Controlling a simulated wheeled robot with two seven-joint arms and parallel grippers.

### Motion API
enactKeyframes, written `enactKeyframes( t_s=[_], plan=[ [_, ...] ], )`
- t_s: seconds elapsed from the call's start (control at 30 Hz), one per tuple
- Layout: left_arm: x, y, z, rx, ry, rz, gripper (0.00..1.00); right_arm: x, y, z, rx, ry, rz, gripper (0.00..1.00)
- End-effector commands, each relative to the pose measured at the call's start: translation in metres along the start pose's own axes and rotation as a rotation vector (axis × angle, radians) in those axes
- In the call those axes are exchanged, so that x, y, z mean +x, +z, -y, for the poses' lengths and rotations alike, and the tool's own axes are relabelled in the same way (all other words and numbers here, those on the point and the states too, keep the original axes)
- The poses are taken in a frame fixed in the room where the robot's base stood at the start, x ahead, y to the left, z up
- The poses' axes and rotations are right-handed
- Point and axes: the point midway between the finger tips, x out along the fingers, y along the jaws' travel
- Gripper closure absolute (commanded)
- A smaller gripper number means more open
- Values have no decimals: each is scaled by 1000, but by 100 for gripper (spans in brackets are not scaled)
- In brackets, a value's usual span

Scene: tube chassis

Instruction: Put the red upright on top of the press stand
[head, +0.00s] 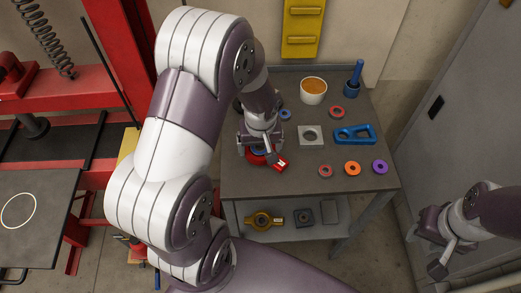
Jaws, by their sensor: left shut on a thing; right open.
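My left gripper (260,146) is shut on a red part (281,166) over the left side of the grey table (300,174). The part looks like the red upright. The gripper hides much of it, and I cannot tell whether it touches the table. A dark flat plate (45,190) with a pale ring mark (18,210) is at the far left. It may be the press stand; I cannot tell. My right gripper (440,258) is open and empty at the lower right, beyond the table's right edge.
A cup (313,91), a blue mortar-like item (353,80), a square plate with a hole (311,135), a blue bracket (355,134) and several coloured rings (352,168) stand on the table. A red frame (108,60) stands at the left; a cabinet (470,100) at the right.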

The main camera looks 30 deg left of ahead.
Motion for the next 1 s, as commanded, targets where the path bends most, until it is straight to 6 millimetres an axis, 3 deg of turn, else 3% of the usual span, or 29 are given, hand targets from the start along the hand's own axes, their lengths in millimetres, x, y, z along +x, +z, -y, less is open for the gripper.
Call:
enactKeyframes(
  t_s=[0.17, 0.53, 0.57, 0.6, 0.83, 1.0],
  plan=[
    [26, 4, 0, 0, 0, 2, 60, 2, 0, 0, 0, 0, 0, 57],
    [32, 5, 0, 0, 1, -1, 60, 6, 1, 0, 0, 0, 0, 57],
    [32, 6, 0, 0, 0, 1, 8, 6, 1, 0, 0, 0, 0, 57],
    [31, 6, 0, 0, 0, 1, 0, 5, 1, 0, 0, 0, 0, 57],
    [29, 5, 0, 0, 0, 1, 0, 3, 0, 0, 0, 0, 0, 57],
    [2, 4, -1, 0, 1, -3, 0, -3, 0, 0, 0, 0, 0, 57]
  ],
)
